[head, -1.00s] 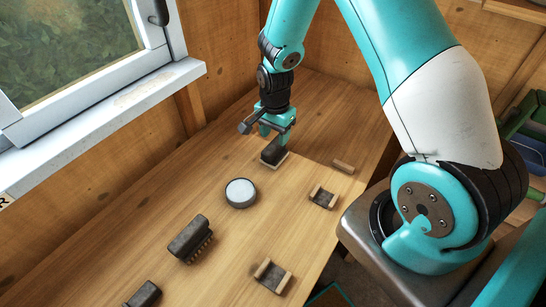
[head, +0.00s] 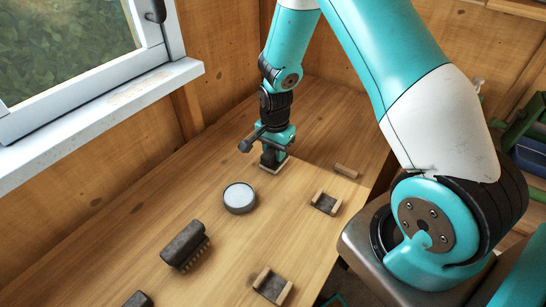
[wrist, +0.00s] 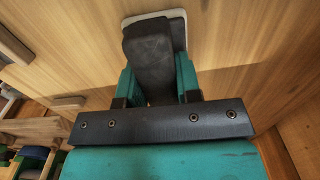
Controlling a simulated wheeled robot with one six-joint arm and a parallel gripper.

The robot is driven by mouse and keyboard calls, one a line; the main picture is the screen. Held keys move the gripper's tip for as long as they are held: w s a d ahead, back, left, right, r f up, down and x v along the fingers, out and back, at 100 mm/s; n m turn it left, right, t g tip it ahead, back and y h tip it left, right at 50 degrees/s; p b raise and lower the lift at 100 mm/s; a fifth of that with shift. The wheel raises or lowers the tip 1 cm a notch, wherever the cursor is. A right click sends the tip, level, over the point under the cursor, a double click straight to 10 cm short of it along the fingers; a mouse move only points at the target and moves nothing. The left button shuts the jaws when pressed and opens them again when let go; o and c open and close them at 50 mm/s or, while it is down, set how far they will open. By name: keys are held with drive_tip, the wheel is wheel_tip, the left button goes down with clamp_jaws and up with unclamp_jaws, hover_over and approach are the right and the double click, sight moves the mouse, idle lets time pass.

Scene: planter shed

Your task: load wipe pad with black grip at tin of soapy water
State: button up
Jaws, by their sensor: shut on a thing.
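The wipe pad (head: 274,170) stands on the wooden bench below my gripper, its pale pad down and its black grip up. In the wrist view its black grip (wrist: 149,48) fills the space between my teal fingers, with the pale pad (wrist: 177,28) showing beyond it. My gripper (head: 270,153) points down and is shut on the black grip. The pad appears to rest on the bench. The tin of soapy water (head: 239,198), round with a pale grey top, stands apart from the pad, nearer the camera and to the left.
A dark brush (head: 185,246) with bristles lies in front of the tin. Two small wooden cradles (head: 325,202) (head: 272,286) and a small wooden strip (head: 346,170) are to the right. A dark block (head: 138,299) is at the bottom edge. The window sill (head: 110,105) borders the left.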

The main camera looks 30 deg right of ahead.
drive_tip(key=shift+r+p, duration=1.35)
drive_tip(key=shift+r, duration=0.4)
